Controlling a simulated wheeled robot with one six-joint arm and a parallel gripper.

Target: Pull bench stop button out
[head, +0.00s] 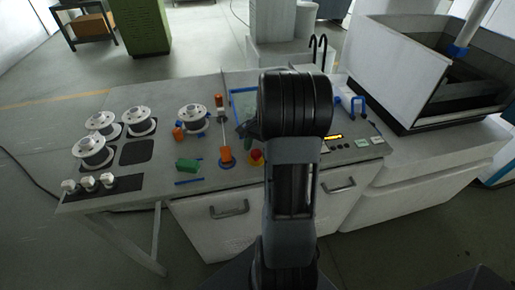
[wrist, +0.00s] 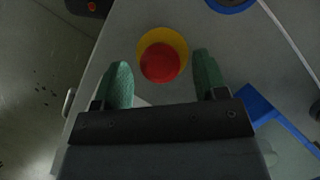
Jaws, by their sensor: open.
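The bench stop button is a red cap (wrist: 161,62) on a yellow base (wrist: 178,41), set on the grey bench top. In the head view the red button (head: 256,154) shows near the bench's front edge, just left of my arm. In the wrist view my gripper (wrist: 163,80) is open, with one green fingertip on each side of the button. The fingers look apart from the cap; their height above it is hard to tell.
A blue handle (wrist: 265,110) is right of my gripper. A white-walled tank (head: 398,62) stands right.

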